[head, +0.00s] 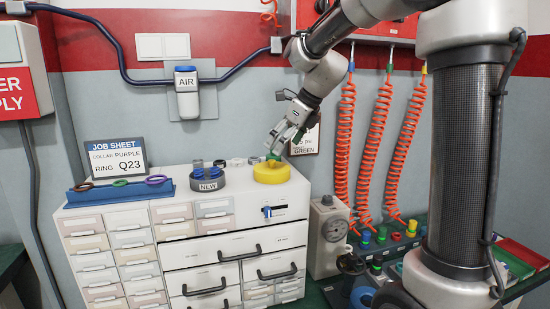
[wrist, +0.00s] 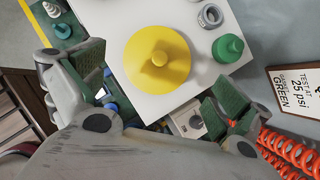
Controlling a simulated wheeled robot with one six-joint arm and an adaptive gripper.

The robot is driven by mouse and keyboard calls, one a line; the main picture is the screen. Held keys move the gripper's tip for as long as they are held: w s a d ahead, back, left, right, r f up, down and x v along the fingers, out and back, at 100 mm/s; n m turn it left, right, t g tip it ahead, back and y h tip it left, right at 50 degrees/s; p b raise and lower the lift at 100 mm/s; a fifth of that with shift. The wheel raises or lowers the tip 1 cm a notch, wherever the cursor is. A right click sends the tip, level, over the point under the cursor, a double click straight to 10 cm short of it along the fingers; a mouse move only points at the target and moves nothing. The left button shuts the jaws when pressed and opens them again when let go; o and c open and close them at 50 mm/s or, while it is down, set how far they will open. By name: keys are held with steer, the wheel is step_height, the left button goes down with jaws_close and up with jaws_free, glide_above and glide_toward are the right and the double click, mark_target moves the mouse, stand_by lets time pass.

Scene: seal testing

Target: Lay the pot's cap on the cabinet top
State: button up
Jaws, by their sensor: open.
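A round yellow cap (wrist: 147,75) with a knob in its middle shows in the wrist view, between my fingers but apart from them. In the head view the same yellow shape (head: 271,174) is at the right end of the white cabinet top (head: 235,180). I cannot tell whether a yellow pot body is beneath the cap. My gripper (head: 283,141) is just above it, open and empty, fingers spread wide in the wrist view (wrist: 158,92).
A green stopper-like piece (wrist: 228,48) and a grey ring (wrist: 210,16) stand beside the cap. A dark pot marked NEW (head: 207,180) holds blue pieces. A blue rack (head: 119,189) carries rings at the left. Orange coiled hoses (head: 377,150) hang at the right.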

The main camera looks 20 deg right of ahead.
steer(key=v, duration=0.5)
steer(key=s+d+f+n+h, duration=0.1)
steer(key=s+d+n, duration=0.1)
steer(key=s+n, duration=0.45)
steer(key=s+d+f+n+h, duration=0.1)
steer(key=s+d+n, duration=0.2)
steer(key=s+n, duration=0.4)
steer(key=s+d+f+n+h, duration=0.1)
steer(key=s+d+f+n, duration=0.1)
steer(key=s+n, duration=0.4)
steer(key=s+d+f+n+h, duration=0.1)
steer(key=s+d+f+n, duration=0.1)
steer(key=s+f+n, duration=0.2)
steer(key=s+n, duration=0.3)
steer(key=s, duration=0.2)
steer(key=shift+d+f, duration=0.25)
steer(key=shift+f, duration=0.05)
steer(key=shift+s+n, duration=0.1)
steer(key=shift+n, duration=0.15)
